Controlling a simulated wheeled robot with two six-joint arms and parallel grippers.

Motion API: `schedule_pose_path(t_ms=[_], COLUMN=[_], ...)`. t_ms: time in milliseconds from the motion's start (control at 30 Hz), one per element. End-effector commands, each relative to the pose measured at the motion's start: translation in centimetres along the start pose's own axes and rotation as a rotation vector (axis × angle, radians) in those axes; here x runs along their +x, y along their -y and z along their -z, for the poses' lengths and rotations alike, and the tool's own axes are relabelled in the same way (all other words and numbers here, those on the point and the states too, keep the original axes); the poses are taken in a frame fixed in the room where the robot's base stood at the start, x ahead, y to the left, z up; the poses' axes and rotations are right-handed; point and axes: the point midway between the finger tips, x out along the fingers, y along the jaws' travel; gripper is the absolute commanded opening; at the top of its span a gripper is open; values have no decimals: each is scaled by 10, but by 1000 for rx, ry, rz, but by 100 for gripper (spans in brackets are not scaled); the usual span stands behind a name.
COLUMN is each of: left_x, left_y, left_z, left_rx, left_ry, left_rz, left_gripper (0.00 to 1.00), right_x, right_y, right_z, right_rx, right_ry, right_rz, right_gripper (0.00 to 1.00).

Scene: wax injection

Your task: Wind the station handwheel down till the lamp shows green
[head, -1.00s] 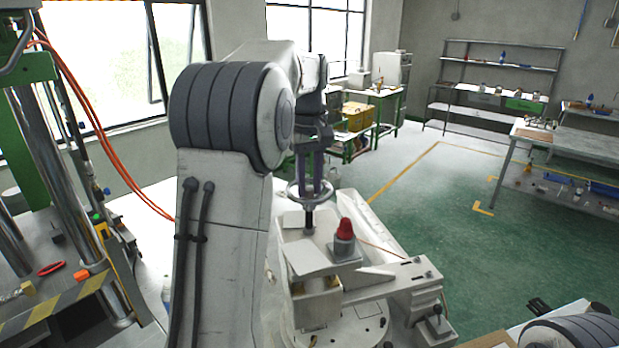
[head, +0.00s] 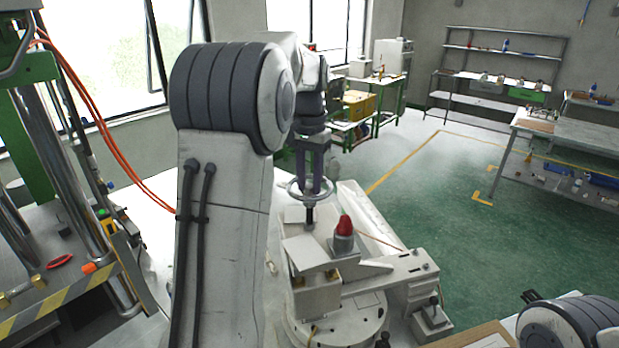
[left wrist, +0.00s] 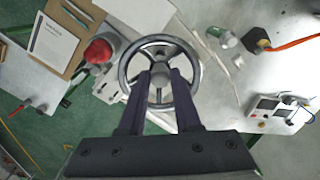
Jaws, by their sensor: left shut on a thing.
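The handwheel (head: 291,192) is a silver ring on a dark upright shaft, on top of the pale station in the head view. The left wrist view shows its rim (left wrist: 160,38) and spokes from above. My left gripper (head: 314,187) points down into the wheel from above. Its two dark fingers (left wrist: 160,84) reach in over the rim to the hub area and are shut on the wheel; the exact contact is hard to see. The lamp (head: 344,225) is a red dome on a grey base beside the wheel, also red in the wrist view (left wrist: 98,50). My right gripper is out of view.
A press with steel columns (head: 75,200) and orange hoses stands at the left. A clipboard (left wrist: 50,40) lies near the station in the wrist view. Workbenches (head: 570,135) stand at the far right, with open green floor (head: 430,220) between.

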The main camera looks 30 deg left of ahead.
Motion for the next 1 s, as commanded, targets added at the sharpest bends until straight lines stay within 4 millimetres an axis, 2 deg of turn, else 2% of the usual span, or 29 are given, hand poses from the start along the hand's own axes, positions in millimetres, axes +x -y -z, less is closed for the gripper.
schedule_pose_path(t_ms=[400,933,967,1000], left_x=[-1,-1,-1,-1], left_y=[1,1,1,1], left_z=[0,1,1,1], left_rx=[172,191,191,190], left_ry=[-2,-3,-3,-3], left_rz=[1,2,2,2], left_gripper=[0,0,43,58], right_x=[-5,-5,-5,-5], right_y=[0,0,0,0], right_z=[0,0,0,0], right_rx=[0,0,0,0], right_ry=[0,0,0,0], right_rz=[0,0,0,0], right_gripper=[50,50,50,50])
